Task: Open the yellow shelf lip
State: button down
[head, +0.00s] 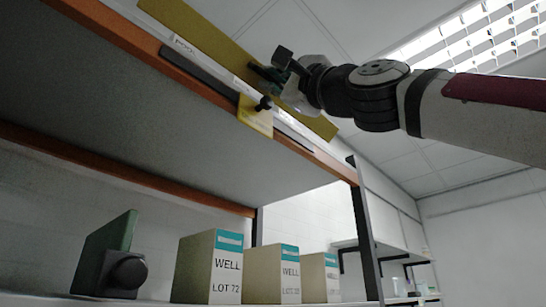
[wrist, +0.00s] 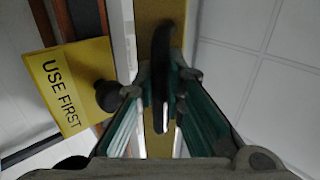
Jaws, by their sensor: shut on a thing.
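The yellow shelf lip (head: 205,38) is a long flat strip along the front edge of the upper shelf, slanting down to the right in the head view. In the wrist view the lip (wrist: 150,15) runs upright through the middle. A black handle (wrist: 162,48) stands on it. My gripper (head: 268,74) is at the lip's face; in the wrist view its green-padded fingers (wrist: 160,85) are shut on the handle, one on each side. The fingers hide part of the handle and of the lip behind it.
A yellow "USE FIRST" tag (wrist: 66,88) with a black knob (wrist: 108,96) hangs close beside my fingers; the tag also shows in the head view (head: 255,117). Below, a green-and-black object (head: 105,258) and several "WELL" cartons (head: 209,267) stand on the lower shelf.

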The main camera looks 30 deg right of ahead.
aim_at(272, 77)
jog(key=shift+s+r+g+h+p, duration=0.15)
jog(key=shift+r+g+p, duration=0.3)
jog(key=shift+p, duration=1.05)
jog(key=shift+r+g+h+p, duration=0.15)
jog(key=shift+r+g+p, duration=0.25)
jog(key=shift+p, duration=1.05)
jog(key=g+p, duration=0.1)
jog(key=p, duration=0.5)
jog(key=r+g+h+p, duration=0.1)
jog(key=g+p, duration=0.1)
jog(key=p, duration=0.3)
jog(key=shift+r+g+p, duration=0.25)
jog(key=shift+p, duration=0.1)
jog(key=p, duration=0.2)
jog(key=g+p, duration=0.1)
jog(key=p, duration=0.1)
jog(key=shift+w+a+r+h, duration=0.1)
jog(key=shift+w+r+h, duration=0.1)
jog(key=shift+w+h, duration=0.1)
jog(key=shift+g+p, duration=0.4)
jog(key=shift+p, duration=0.15)
jog(key=shift+w+g+p, duration=0.2)
jog(key=shift+g+p, duration=0.1)
jog(key=shift+p, duration=0.45)
jog(key=c, duration=1.6)
grip_release()
jog(key=shift+c, duration=0.2)
